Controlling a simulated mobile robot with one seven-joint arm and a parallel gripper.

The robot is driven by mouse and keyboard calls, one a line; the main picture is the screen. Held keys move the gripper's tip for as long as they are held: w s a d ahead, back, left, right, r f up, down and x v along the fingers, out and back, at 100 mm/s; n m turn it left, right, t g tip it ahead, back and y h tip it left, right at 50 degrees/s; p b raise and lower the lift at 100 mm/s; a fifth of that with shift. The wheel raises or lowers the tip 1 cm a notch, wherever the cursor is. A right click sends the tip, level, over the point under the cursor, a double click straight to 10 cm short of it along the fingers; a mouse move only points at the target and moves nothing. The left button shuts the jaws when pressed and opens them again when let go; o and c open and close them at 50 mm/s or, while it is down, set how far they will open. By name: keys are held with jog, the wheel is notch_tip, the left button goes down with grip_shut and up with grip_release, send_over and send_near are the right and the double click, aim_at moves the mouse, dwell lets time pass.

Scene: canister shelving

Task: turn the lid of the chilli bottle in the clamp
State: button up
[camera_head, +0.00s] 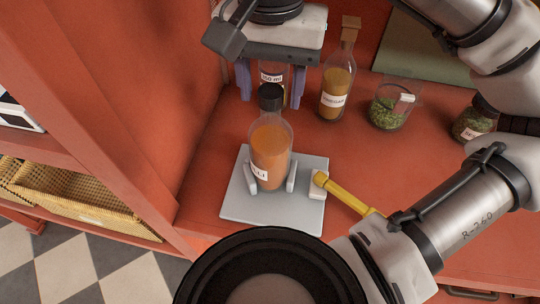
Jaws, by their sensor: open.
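The chilli bottle (270,150) is clear with an orange filling, a black lid (270,97) and a label partly showing. It stands upright on the grey plate of the clamp (235,205), between two short grey jaws. My gripper (270,85) has two purple-grey fingers, one to each side, pointing down behind the lid in the picture. The fingers are apart and appear not to touch the lid. A labelled glass vessel (271,72) shows between the fingers, partly hidden by my gripper and the lid.
A yellow handle (345,195) sticks out right of the clamp. A corked bottle (337,82), a jar of green contents (388,106) and a dark-lidded jar (473,124) stand to the right on the red shelf. Wicker baskets (85,205) are at the left.

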jog(key=m+b, duration=0.1)
jog(key=m, duration=0.3)
jog(key=shift+m, duration=0.3)
jog(key=m, duration=0.5)
jog(key=shift+b, duration=0.35)
grip_shut()
